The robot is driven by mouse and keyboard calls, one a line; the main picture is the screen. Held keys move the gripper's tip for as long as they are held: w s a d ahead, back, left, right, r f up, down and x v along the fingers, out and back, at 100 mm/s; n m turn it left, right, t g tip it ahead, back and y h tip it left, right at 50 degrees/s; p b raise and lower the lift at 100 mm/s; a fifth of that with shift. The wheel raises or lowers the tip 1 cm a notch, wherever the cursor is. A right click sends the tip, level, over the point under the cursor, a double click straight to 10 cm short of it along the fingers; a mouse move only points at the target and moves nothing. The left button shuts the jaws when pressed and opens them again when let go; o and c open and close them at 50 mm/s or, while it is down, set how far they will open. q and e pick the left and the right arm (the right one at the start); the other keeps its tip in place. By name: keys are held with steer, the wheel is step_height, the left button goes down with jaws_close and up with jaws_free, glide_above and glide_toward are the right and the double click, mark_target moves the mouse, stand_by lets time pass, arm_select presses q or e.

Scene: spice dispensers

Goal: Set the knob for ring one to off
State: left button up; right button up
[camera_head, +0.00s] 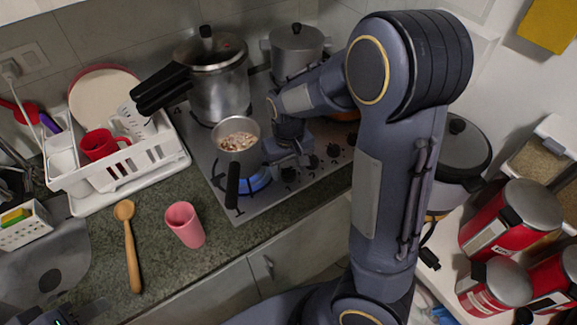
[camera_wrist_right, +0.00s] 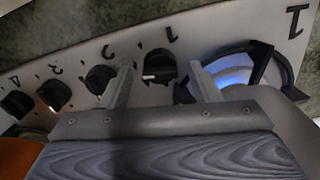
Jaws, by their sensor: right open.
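The knob for ring one (camera_wrist_right: 160,64) is black with a pale pointer line and sits below the digit 1, which appears upside down in the right wrist view. My right gripper (camera_wrist_right: 163,84) is open, with one finger on each side of this knob; contact cannot be told. In the head view my right gripper (camera_head: 292,163) is low over the front of the hob, beside the knobs.
More knobs (camera_wrist_right: 100,78) line the hob edge close to my right gripper. The saucepan's black handle (camera_head: 232,186) points forward. A pressure cooker (camera_head: 218,85) and another pot (camera_head: 296,48) stand behind. A pink cup (camera_head: 185,225) and wooden spoon (camera_head: 130,245) lie left.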

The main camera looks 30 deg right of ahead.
steer(key=shift+f, duration=0.1)
steer(key=shift+c, duration=0.2)
steer(key=c, duration=0.9)
steer(key=shift+c, duration=0.2)
steer(key=shift+n, duration=0.3)
steer(key=n+b, duration=0.1)
steer(key=n, duration=0.8)
steer(key=shift+b, duration=0.4)
steer(key=n, duration=0.4)
steer(key=shift+n, duration=2.4)
